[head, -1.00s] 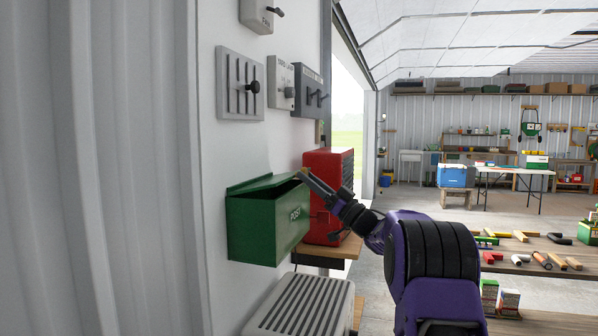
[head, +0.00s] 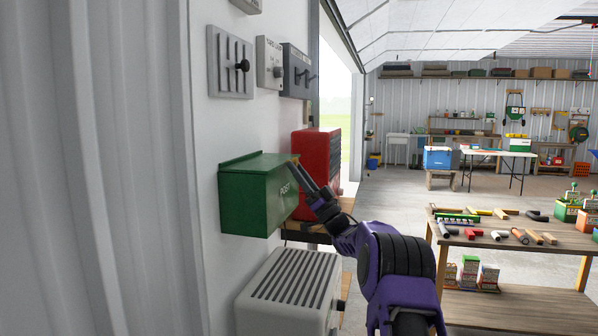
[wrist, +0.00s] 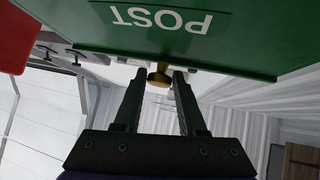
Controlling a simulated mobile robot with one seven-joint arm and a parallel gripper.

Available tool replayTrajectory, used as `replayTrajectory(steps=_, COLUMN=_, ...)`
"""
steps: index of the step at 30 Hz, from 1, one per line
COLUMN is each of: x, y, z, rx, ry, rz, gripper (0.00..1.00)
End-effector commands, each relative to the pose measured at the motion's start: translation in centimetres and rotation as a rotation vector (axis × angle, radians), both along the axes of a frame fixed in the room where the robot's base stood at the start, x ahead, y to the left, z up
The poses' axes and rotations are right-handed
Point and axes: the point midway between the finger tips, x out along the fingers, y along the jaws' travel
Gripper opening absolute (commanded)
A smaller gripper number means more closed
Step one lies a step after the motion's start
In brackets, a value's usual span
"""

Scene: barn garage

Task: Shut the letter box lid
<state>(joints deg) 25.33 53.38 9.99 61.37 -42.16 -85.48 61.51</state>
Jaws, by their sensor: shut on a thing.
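The green letter box (head: 250,204), marked POST, hangs on the white wall left of centre in the head view. Its green lid (head: 258,167) lies down over the top, with no clear gap visible. My gripper (head: 294,166) is at the lid's front edge. In the wrist view, the POST face (wrist: 165,32) appears upside down across the top. A brass knob (wrist: 159,76) at the green edge sits between the fingertips of my gripper (wrist: 160,80), which is shut on it. The far side of the box is hidden.
A red case (head: 318,160) stands right behind the box on a wooden shelf. A grey vented unit (head: 290,290) is below. Switch panels (head: 230,62) are on the wall above. A workbench with tools (head: 510,250) stands at right.

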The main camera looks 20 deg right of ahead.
Motion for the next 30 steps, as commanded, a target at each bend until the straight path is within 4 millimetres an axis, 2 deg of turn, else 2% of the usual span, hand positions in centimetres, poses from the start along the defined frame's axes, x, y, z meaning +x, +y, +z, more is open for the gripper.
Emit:
replayTrajectory(steps=1, x=0.28, y=0.68, z=-0.91, rx=-0.004, ry=0.015, rz=0.011, gripper=0.00)
replayTrajectory(steps=3, x=0.28, y=0.68, z=-0.95, rx=-0.005, ry=0.016, rz=0.011, gripper=0.00)
replayTrajectory(steps=4, x=0.28, y=0.68, z=-0.98, rx=-0.004, ry=0.017, rz=0.012, gripper=0.46)
replayTrajectory(steps=8, x=0.26, y=0.63, z=-0.91, rx=-0.005, ry=0.015, rz=0.010, gripper=0.69)
replayTrajectory(steps=30, x=0.05, y=0.26, z=-0.27, rx=-0.004, ry=0.005, rz=0.005, gripper=0.69)
